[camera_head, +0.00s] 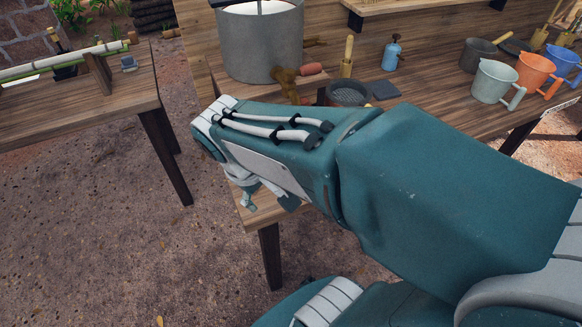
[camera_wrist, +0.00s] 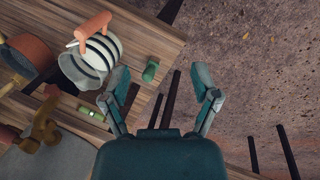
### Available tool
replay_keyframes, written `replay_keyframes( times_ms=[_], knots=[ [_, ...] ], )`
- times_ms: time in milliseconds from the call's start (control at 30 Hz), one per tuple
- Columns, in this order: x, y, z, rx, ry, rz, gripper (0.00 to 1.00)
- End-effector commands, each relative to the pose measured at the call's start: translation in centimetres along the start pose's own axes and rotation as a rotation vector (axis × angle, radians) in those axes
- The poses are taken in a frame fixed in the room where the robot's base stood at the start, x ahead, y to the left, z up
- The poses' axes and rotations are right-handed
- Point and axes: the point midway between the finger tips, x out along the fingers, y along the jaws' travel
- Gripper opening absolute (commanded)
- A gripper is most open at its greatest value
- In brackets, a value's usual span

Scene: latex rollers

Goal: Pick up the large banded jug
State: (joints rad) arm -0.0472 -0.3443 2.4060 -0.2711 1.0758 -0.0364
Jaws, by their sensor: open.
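The large banded jug (camera_wrist: 106,48) is in the wrist view, on the wooden table left of my gripper. It is pale with dark bands and has an orange handle at its upper side. Its wide grey-white mouth faces the lower left of the picture. My gripper (camera_wrist: 162,84) is open with its two teal fingers spread, and nothing is between them. The left finger appears close to the jug's right side; whether they touch cannot be told. In the head view my arm hides the jug and most of the gripper.
A green piece (camera_wrist: 151,70) lies near the table edge beside the left finger. An orange-brown pot (camera_wrist: 32,52) and a wooden mallet (camera_wrist: 44,128) are farther left. A large grey drum (camera_head: 262,45) and several buckets (camera_head: 495,82) stand on the tables. Bare ground is to the right.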

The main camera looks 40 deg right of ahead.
Motion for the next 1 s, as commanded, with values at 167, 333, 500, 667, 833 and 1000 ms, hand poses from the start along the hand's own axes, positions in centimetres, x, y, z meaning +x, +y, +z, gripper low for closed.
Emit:
replay_keyframes(
  times_ms=[167,333,500,667,833,1000],
  knots=[
    [2.4,0.8,-0.5,-0.098,-0.163,0.062,0.78],
    [5.1,1.6,-1.3,-0.232,-0.364,0.152,0.78],
    [7.8,2.5,-2.1,-0.372,-0.558,0.246,0.78],
    [10.3,3.2,-3.1,-0.51,-0.734,0.338,0.78],
    [13.2,3.8,-4.3,-0.661,-0.907,0.443,0.78],
    [16.4,3.9,-5.5,-0.816,-1.07,0.554,0.78]
  ],
)
